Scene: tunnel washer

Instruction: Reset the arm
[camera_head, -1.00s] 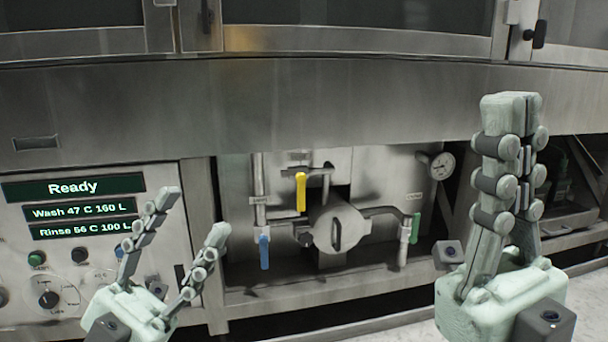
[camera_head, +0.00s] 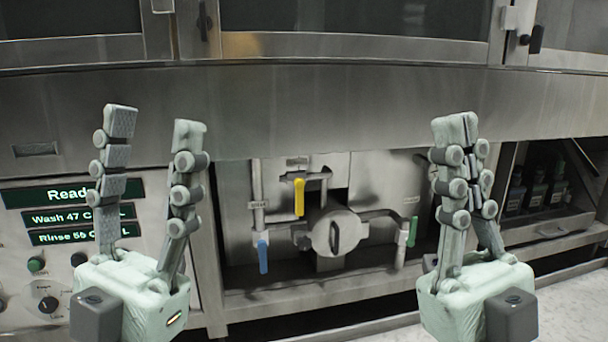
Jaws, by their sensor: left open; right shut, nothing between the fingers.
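My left gripper (camera_head: 155,122) is upright at the left, its two fingers spread apart with nothing between them. It stands in front of the control panel and hides part of its displays. My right gripper (camera_head: 458,128) is upright at the right, its fingers together at the tips and holding nothing. It stands in front of the right end of the valve recess and hides the gauge area. Neither gripper visibly touches the machine.
The washer's control panel (camera_head: 22,270) has green displays, one partly reading "Ready", and knobs. The recess holds a yellow handle (camera_head: 299,197), a blue handle (camera_head: 262,257), a green handle (camera_head: 412,231) and a round cover (camera_head: 325,235). Dark bottles (camera_head: 536,195) stand in an opening at the right.

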